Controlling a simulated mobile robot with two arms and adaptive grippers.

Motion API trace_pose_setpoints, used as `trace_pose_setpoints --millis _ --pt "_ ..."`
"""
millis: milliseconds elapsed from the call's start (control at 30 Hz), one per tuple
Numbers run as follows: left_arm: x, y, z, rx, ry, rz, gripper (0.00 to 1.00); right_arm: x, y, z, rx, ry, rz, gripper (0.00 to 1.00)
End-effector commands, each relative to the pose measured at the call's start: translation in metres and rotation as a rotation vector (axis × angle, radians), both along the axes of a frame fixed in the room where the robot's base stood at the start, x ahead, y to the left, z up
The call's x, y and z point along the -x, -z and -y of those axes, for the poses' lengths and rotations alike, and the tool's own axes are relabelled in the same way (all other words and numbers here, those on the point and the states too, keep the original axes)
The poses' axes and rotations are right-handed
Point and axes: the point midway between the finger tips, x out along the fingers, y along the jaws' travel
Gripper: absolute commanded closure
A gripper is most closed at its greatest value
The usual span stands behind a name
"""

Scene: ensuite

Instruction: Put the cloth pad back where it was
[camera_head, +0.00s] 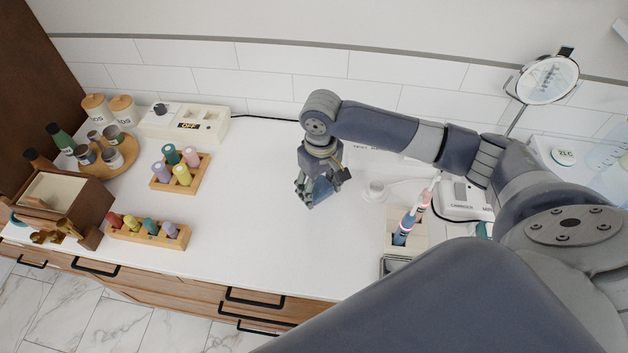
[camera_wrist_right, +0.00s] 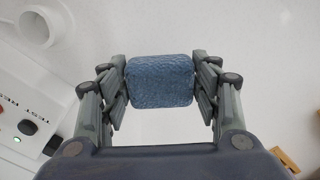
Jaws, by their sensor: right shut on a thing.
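My right gripper (camera_head: 311,196) hangs over the middle of the white counter (camera_head: 250,225), pointing down. It is shut on a blue cloth pad (camera_head: 323,188). In the right wrist view the pad (camera_wrist_right: 160,81) is a rounded blue textured block between the two fingers (camera_wrist_right: 160,85). White surface shows behind it. I cannot tell from these views whether the pad touches the counter. My left gripper is not in view.
Left of the gripper are two wooden racks of coloured pegs (camera_head: 196,185) (camera_head: 118,233), a white box reading OFF (camera_head: 215,117) and a round tray (camera_head: 126,160). To the right are a small white cup (camera_head: 376,189), a toothbrush holder (camera_head: 392,240) and a round mirror (camera_head: 548,80).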

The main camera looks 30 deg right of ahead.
Motion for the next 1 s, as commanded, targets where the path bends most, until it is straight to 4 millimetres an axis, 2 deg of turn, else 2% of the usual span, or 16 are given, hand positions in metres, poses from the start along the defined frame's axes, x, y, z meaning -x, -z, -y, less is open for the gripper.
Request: trace_pose_setpoints --millis 100,300,433,667,867,900,1000 --pt "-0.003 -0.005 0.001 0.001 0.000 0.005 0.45 -0.020 0.000 0.003 0.000 0.001 0.000 0.65" --pt "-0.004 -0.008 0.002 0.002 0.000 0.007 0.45 -0.038 0.003 0.006 0.000 0.000 0.000 0.65" --pt "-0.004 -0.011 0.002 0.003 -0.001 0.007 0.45 -0.040 0.008 0.007 0.001 -0.001 -0.003 0.65" --pt "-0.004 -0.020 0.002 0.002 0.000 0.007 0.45 -0.040 0.036 0.007 0.001 -0.001 -0.002 0.65" --pt "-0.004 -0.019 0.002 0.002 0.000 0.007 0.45 -0.040 0.039 0.007 0.001 -0.001 0.001 0.65" --pt "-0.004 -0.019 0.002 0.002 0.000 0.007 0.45 -0.040 0.039 0.007 0.001 -0.001 0.000 0.40" --pt "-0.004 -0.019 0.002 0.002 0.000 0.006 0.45 -0.040 0.039 0.007 0.001 -0.001 0.000 0.22"
